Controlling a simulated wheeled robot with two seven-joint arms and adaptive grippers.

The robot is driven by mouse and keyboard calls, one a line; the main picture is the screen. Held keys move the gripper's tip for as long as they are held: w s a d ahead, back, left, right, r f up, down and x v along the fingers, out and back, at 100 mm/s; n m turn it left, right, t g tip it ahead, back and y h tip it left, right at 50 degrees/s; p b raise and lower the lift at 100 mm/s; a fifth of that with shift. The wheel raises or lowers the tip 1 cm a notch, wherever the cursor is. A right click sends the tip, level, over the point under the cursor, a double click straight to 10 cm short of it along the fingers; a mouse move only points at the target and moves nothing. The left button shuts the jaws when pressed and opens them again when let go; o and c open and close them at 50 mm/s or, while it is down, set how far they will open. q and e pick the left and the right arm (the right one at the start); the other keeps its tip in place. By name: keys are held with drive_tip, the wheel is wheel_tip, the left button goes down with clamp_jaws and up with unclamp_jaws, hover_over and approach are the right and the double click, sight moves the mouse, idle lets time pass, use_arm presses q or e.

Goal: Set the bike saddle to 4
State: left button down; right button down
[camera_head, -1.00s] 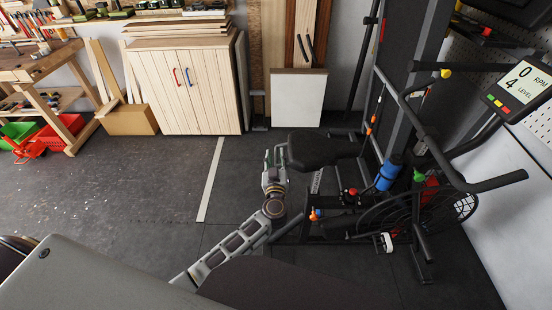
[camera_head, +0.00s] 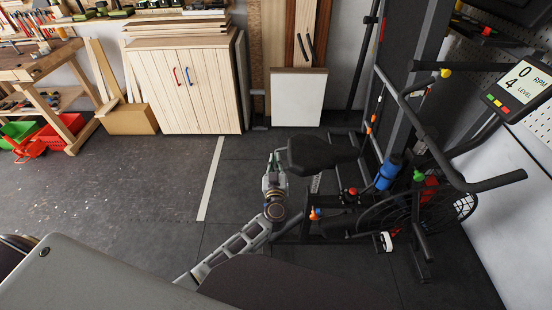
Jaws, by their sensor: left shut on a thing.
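The black bike saddle (camera_head: 324,153) sits at the left end of the exercise bike. My left arm comes up from the lower middle, and my left gripper (camera_head: 279,158) is at the saddle's left end, shut on it. The fingertips are partly hidden against the dark saddle. Below the saddle, a pale strip on the seat post (camera_head: 316,184) shows; its marks are too small to read. A red knob (camera_head: 352,191) and an orange knob (camera_head: 316,214) are on the frame below. My right gripper is not in view.
The bike's display (camera_head: 518,87) reads 0 RPM and level 4. A blue bottle (camera_head: 388,173), handlebars (camera_head: 497,182) and a wheel (camera_head: 463,205) stand right of the saddle. A wooden cabinet (camera_head: 185,92) is behind. The floor to the left is clear.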

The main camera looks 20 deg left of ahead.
use_arm(q)
wheel_tip(320, 180, down, 3)
drive_tip(key=shift+f, duration=0.5)
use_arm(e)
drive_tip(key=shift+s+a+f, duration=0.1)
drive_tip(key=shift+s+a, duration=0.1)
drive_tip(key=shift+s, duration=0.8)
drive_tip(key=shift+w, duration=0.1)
use_arm(q)
drive_tip(key=c, duration=1.8)
unclamp_jaws()
drive_tip(key=shift+o, duration=0.9)
drive_tip(key=shift+r, duration=0.85)
drive_tip(key=shift+o, duration=0.7)
wheel_tip(320, 180, up, 6)
drive_tip(key=shift+r, duration=1.3)
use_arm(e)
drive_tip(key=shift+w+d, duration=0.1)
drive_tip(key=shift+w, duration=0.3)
